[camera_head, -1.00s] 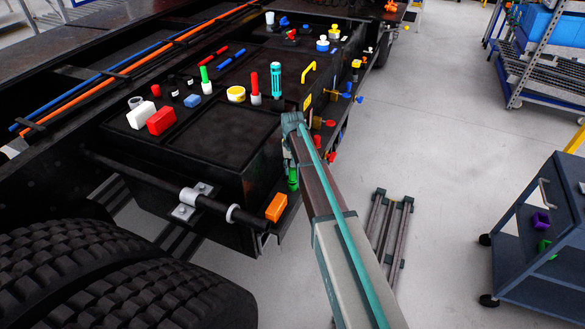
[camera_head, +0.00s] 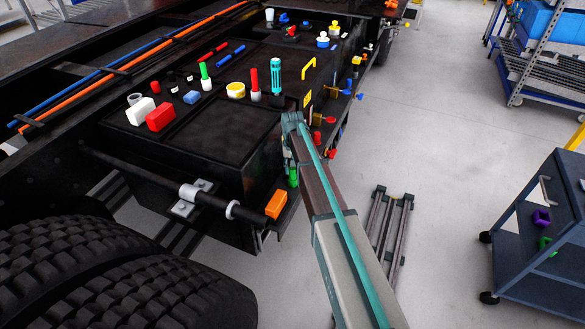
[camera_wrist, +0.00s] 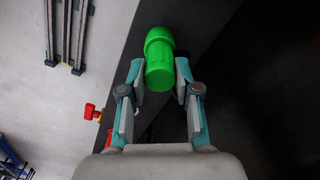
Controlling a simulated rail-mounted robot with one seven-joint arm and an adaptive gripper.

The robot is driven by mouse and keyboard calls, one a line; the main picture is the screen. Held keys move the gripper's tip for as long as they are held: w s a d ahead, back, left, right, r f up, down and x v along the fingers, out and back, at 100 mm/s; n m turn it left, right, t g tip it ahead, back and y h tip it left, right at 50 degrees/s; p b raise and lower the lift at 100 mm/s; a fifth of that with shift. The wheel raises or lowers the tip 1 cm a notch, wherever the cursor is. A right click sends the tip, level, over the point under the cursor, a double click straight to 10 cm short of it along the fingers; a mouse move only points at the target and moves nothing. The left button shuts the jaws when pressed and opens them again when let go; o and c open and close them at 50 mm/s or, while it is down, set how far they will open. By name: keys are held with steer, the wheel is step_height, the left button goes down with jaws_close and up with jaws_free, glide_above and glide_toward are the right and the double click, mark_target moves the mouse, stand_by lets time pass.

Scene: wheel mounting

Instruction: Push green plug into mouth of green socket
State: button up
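A green plug (camera_wrist: 159,76) shows in the wrist view as a short cylinder between the two fingers of my gripper (camera_wrist: 160,66). The fingertips lie against its sides. A wider green part (camera_wrist: 159,38), apparently the green socket, shows at its far end, in line with the plug and with no visible gap. I cannot tell how deep the plug sits. In the head view, green (camera_head: 293,178) shows at the lower corner of the black box, just below the end of my arm; my fingers are largely hidden there.
The black box (camera_head: 215,145) carries several coloured parts on top. An orange block (camera_head: 276,205) sits near its front corner. Red knobs (camera_head: 331,154) stick out of its right side.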

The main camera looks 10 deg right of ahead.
steer(key=o, duration=0.5)
step_height(320, 180, up, 12)
stand_by(0.6)
